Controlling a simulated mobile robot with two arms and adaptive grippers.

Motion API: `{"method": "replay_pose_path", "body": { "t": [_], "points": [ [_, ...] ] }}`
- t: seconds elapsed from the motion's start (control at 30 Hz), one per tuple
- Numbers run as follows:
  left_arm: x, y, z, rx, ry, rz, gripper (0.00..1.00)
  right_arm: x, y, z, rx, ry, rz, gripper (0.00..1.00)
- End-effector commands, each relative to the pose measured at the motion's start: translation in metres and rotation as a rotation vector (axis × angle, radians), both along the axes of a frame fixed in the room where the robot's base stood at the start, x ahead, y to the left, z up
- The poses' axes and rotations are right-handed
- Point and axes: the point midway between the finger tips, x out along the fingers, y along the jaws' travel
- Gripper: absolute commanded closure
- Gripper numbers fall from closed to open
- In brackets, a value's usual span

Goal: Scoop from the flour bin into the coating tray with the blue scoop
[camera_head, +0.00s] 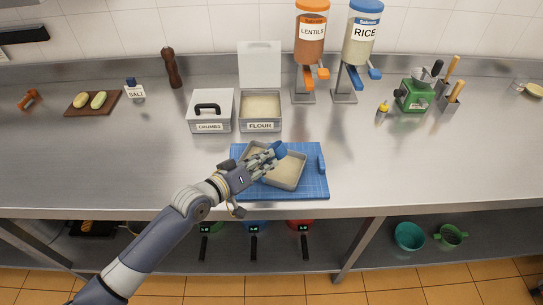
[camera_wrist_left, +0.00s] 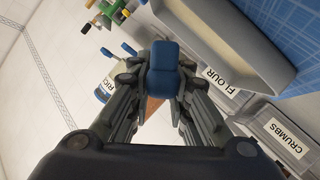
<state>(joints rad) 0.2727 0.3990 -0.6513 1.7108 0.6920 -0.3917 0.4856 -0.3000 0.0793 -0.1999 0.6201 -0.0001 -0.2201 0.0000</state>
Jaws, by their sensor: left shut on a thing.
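My left gripper (camera_head: 268,158) is shut on the blue scoop (camera_head: 279,150), above the back part of the coating tray (camera_head: 289,184). The scoop also shows in the left wrist view (camera_wrist_left: 163,72), between the fingers. I cannot tell whether the scoop holds flour. The tray is a shallow grey pan on a blue gridded mat (camera_head: 312,188), with a pale layer inside; the hand hides part of it. The flour bin (camera_head: 261,125) stands behind the mat with its lid raised and pale flour inside. My right gripper is not in view.
A crumbs bin (camera_head: 209,126) with a closed lid stands left of the flour bin. Lentils (camera_head: 311,45) and rice (camera_head: 361,40) dispensers stand at the back right. The counter is clear left and right of the mat.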

Motion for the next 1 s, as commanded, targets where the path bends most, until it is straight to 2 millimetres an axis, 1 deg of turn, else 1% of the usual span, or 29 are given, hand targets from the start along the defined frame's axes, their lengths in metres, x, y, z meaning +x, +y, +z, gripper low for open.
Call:
{"method": "replay_pose_path", "body": {
  "t": [0.03,0.07,0.27,0.43,0.47,0.57,0.7,0.8,0.87,1.0],
  "points": [
    [0.000,-0.001,0.007,0.024,-0.013,0.001,1.00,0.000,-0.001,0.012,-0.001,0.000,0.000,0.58],
    [0.000,0.000,0.006,0.039,-0.022,0.000,1.00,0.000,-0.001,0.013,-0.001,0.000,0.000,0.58],
    [0.000,0.000,0.002,0.067,-0.039,0.000,1.00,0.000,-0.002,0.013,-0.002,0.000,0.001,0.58],
    [0.000,0.000,0.003,0.070,-0.041,0.000,1.00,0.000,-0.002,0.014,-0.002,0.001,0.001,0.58],
    [0.000,0.000,0.005,0.076,-0.044,0.001,1.00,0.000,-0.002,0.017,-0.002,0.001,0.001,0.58],
    [0.000,-0.001,0.013,0.131,-0.076,0.000,1.00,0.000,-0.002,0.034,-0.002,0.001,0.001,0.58],
    [-0.001,-0.001,0.021,0.256,-0.147,0.000,1.00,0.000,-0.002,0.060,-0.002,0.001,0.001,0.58],
    [-0.001,-0.001,0.024,0.357,-0.205,0.001,1.00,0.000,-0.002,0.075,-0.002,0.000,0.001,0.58],
    [-0.001,-0.001,0.025,0.414,-0.237,0.001,1.00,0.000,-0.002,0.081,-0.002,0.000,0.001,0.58],
    [0.000,0.000,0.024,0.487,-0.281,0.000,1.00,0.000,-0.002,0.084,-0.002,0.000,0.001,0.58]
  ]
}}
